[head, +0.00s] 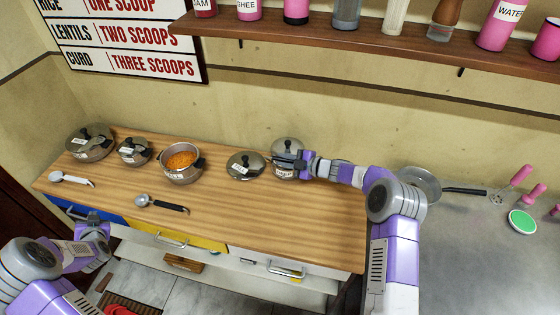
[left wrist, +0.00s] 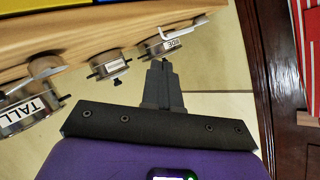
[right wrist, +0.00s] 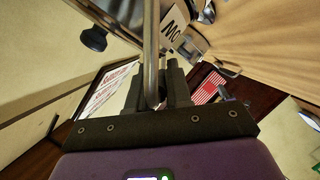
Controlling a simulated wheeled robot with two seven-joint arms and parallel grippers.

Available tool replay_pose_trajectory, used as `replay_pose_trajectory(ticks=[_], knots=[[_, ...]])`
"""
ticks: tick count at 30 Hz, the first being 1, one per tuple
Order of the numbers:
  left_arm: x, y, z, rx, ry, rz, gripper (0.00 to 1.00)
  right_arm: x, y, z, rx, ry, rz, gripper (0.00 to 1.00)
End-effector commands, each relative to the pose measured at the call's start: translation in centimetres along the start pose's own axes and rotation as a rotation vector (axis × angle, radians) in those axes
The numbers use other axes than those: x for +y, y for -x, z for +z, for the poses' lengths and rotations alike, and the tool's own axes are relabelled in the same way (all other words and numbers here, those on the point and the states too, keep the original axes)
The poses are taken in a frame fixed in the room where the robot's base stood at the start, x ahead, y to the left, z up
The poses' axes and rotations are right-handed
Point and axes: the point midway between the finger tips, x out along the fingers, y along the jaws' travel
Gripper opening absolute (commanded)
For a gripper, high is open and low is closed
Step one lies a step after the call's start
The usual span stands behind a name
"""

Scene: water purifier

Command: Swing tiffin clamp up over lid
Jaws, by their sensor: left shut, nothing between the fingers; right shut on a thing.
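The steel tiffin (head: 286,147) stands at the back of the wooden counter, with a black knob on its lid. My right gripper (head: 298,162) is beside it on the right and partly covers it. In the right wrist view a thin metal bar (right wrist: 151,45), which looks like the tiffin clamp, runs upright between the closed fingers. A black knob (right wrist: 93,39) and part of a white label (right wrist: 174,27) show near it. Whether the clamp lies over the lid is hidden. My left gripper (left wrist: 162,72) is shut and empty, off the counter's front left.
A pot of orange lentils (head: 181,160) and several lidded steel pots stand left of the tiffin. A separate lid (head: 245,165) lies just left of it. A ladle (head: 160,204) lies near the counter front. A pan (head: 421,183) is on the right. A shelf of bottles hangs above.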

Motion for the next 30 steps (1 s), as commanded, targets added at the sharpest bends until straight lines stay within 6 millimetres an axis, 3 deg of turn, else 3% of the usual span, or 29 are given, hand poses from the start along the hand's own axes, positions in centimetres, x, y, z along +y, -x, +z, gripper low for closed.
replay_pose_trajectory(ticks=[1,5,11,17,21,27,30], knots=[[1.0,-0.5,-2.6,0.023,-0.049,0.030,0.00,0.0,0.0,-0.1,0.002,0.000,0.000,0.00],[5.3,-0.9,-6.8,0.030,-0.145,0.146,0.00,0.0,0.0,-0.1,0.003,0.000,0.000,0.00],[14.7,1.0,-14.5,0.062,-0.320,0.396,0.00,0.0,0.0,-0.1,0.002,0.000,0.000,0.00],[25.7,7.6,-22.9,0.155,-0.568,0.709,0.00,0.0,0.0,-0.1,0.002,0.000,0.000,0.00],[32.1,14.5,-27.6,0.253,-0.757,0.919,0.00,0.0,0.0,-0.1,0.002,0.000,0.000,0.00],[37.5,23.6,-31.3,0.387,-0.978,1.144,0.00,0.0,0.0,0.0,0.001,0.000,0.000,0.00],[38.7,26.4,-32.0,0.431,-1.045,1.210,0.00,0.0,0.0,0.0,0.001,0.000,0.000,0.00]])
